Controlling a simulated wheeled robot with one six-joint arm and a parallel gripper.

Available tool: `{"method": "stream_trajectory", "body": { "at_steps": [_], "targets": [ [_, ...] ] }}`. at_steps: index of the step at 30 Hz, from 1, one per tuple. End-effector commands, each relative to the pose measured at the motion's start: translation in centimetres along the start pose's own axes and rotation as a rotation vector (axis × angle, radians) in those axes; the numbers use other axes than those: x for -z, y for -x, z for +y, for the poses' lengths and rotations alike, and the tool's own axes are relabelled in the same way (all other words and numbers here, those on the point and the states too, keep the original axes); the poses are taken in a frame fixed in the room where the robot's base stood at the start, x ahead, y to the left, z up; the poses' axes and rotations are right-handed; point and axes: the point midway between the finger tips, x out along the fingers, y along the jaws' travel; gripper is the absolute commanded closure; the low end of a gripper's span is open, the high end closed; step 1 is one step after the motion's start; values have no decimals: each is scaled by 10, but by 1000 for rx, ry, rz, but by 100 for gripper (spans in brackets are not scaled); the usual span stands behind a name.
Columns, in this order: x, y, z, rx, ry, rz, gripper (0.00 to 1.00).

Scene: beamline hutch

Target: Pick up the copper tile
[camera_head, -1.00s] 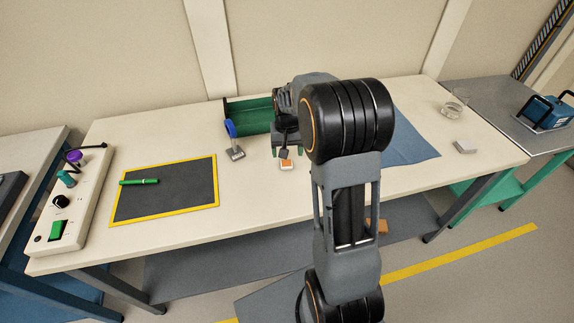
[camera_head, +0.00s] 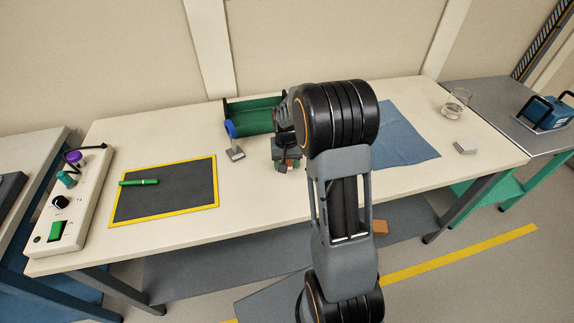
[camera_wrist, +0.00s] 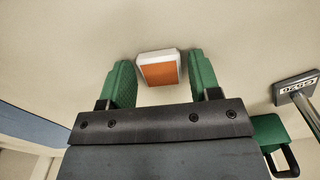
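The copper tile (camera_wrist: 161,72) has an orange face and a pale rim. In the wrist view it lies on the pale tabletop between the fingertips, with a gap on each side. In the head view only a small orange patch of the tile (camera_head: 289,162) shows; my gripper hides the rest. My gripper (camera_wrist: 161,60) has two green-padded fingers, spread open and empty. In the head view my gripper (camera_head: 284,159) is low over the bench (camera_head: 250,197), at the tile.
A green bin (camera_head: 251,112) is behind. A yellow-edged black mat (camera_head: 180,193) holds a green marker (camera_head: 139,182). A blue cloth (camera_head: 400,142) and glass beaker (camera_head: 456,101) lie right. Front bench is clear.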

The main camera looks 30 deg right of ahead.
Motion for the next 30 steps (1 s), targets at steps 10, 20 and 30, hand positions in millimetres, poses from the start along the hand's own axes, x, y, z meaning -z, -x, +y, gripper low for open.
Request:
{"method": "stream_trajectory", "body": {
  "at_steps": [10,20,30],
  "targets": [
    [0,0,0,0,0,0,76],
    [0,2,0,0,0,1,81],
    [-3,40,-5,1,3,4,81]
  ]
}}
